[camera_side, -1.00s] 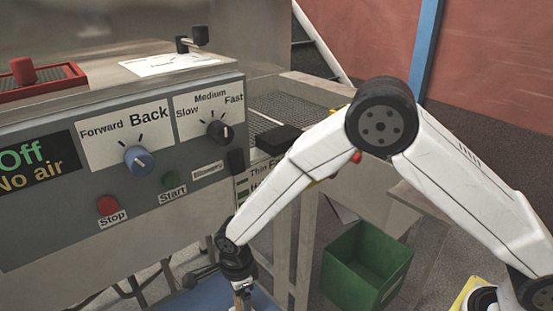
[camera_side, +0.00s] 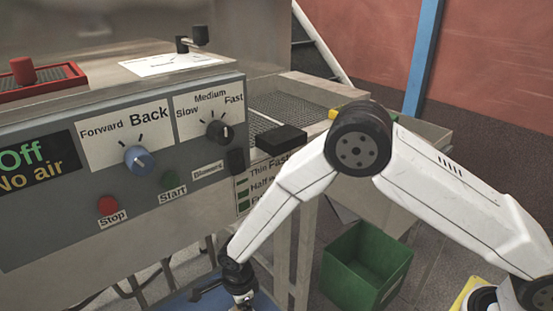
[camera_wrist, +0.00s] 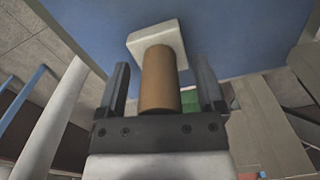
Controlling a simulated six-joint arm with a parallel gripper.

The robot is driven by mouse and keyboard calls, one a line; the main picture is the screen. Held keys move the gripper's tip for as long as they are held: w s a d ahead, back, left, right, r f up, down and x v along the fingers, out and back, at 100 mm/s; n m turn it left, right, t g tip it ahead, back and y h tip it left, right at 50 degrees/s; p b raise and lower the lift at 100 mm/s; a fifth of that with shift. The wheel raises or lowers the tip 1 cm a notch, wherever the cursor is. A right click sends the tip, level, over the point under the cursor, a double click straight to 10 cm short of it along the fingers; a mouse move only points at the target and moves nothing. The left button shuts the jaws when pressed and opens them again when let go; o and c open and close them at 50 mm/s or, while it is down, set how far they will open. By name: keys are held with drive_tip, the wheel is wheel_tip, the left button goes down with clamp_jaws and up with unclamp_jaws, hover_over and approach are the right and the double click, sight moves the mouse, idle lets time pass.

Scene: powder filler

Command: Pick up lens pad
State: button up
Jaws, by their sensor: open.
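The lens pad shows in the wrist view as a white square block (camera_wrist: 153,42) on a brown cylindrical handle (camera_wrist: 160,85). The handle stands between the two fingers of my gripper (camera_wrist: 161,68), with a gap visible on each side. My gripper is open and not closed on the handle. The white block lies beyond the fingertips, against a blue surface (camera_wrist: 235,35). In the side view my wrist is at the bottom edge, over the blue surface (camera_side: 185,302). The fingers and the pad are cut off or hidden there.
A grey control panel (camera_side: 60,215) with knobs and buttons stands left of my arm. A green bin (camera_side: 362,265) is on the floor to the right.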

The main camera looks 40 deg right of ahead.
clamp_jaws()
drive_tip(key=shift+r, duration=0.2)
drive_tip(key=shift+r, duration=0.9)
drive_tip(key=s+d+r, duration=0.2)
drive_tip(key=s+r, duration=0.3)
drive_tip(key=s, duration=0.1)
drive_tip(key=s+d+r, duration=0.3)
drive_tip(key=s+r, duration=0.2)
drive_tip(key=s, duration=0.2)
drive_tip(key=shift+d+r, duration=0.35)
drive_tip(key=shift+r, duration=0.05)
